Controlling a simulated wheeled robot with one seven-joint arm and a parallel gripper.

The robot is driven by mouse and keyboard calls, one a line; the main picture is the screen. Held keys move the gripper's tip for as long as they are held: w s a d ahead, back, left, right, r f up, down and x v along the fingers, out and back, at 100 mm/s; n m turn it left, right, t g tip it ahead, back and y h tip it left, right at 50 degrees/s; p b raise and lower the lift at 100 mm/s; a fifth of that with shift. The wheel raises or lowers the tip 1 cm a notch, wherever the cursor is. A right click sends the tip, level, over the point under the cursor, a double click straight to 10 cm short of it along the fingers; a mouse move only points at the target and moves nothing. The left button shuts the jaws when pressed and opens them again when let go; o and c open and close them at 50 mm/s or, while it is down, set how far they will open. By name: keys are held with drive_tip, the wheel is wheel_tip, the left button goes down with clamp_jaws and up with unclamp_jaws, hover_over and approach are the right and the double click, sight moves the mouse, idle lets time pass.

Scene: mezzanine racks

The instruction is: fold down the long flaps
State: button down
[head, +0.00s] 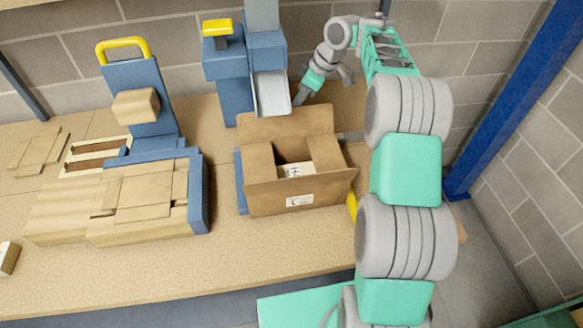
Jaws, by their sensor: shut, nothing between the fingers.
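An open brown cardboard box (330,195) stands on the bench in the middle of the head view. Its far long flap (288,122) stands up at the back. Its near long flap (265,187) leans outward on the side facing me. The short flaps at left (259,160) and right (325,152) look turned inward, with a gap between them. A white printed item (297,169) shows inside. My gripper (299,97) is behind the box, beyond the far flap and apart from it. It is small in view and looks shut and empty.
A blue post machine with a grey chute (271,94) stands close behind the box, left of my gripper. A blue stand with a yellow handle (123,47) and stacked flat cardboard (150,195) are at left. A blue upright (510,95) stands at right. The front bench strip is clear.

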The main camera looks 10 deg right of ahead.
drive_tip(key=shift+f+b, duration=0.45)
drive_tip(key=shift+f, duration=0.3)
drive_tip(key=shift+s+b, duration=3.45)
drive_tip(key=shift+s, duration=1.05)
wheel_tip(320, 180, up, 7)
drive_tip(key=p, duration=0.7)
